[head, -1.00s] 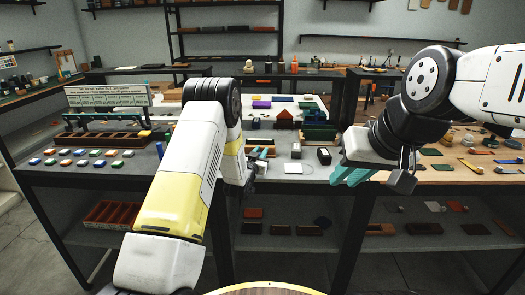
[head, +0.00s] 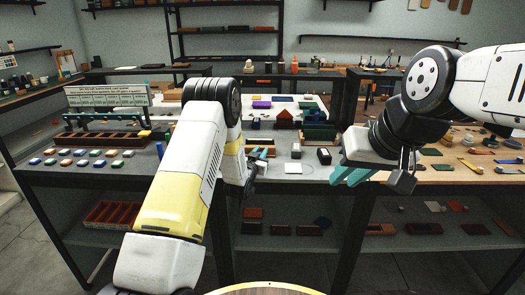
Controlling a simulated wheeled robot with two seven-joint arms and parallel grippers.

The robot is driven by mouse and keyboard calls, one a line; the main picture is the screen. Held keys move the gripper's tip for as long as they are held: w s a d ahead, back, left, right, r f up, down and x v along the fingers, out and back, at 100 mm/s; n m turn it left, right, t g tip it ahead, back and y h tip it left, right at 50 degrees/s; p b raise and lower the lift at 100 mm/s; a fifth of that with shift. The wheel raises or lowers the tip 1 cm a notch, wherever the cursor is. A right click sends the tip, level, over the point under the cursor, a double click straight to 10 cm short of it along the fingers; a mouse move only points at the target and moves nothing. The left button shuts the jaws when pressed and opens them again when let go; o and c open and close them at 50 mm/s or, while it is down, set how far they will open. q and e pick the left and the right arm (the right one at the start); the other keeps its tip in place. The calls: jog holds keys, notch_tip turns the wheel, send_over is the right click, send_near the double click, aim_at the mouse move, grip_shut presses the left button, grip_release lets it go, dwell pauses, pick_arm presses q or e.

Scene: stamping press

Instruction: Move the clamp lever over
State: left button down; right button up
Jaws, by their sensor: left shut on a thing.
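My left gripper (head: 260,153) is low over the table, left of centre, with its teal fingertips close together. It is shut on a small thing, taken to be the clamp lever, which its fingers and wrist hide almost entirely. I cannot make out the lever's shape or which way it points. My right gripper (head: 352,174) hangs above the front edge of the table, right of centre. Its teal fingers are apart with nothing visible between them.
A small black-and-white block (head: 324,155) and a white square plate (head: 293,168) lie between the grippers. A dark green box (head: 320,132) stands behind. Several coloured blocks and a brown compartment tray (head: 100,141) are at left. Flat tools lie at right.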

pick_arm(q)
jog(key=shift+s+f+t, duration=0.2)
jog(key=shift+f+t, duration=0.1)
jog(key=shift+t, duration=0.4)
jog(key=c, duration=1.3)
grip_release()
jog(key=shift+o, duration=0.2)
jog(key=shift+s, duration=0.1)
jog(key=v, duration=0.7)
jog(key=shift+s+a, duration=0.15)
jog(key=shift+s, duration=0.1)
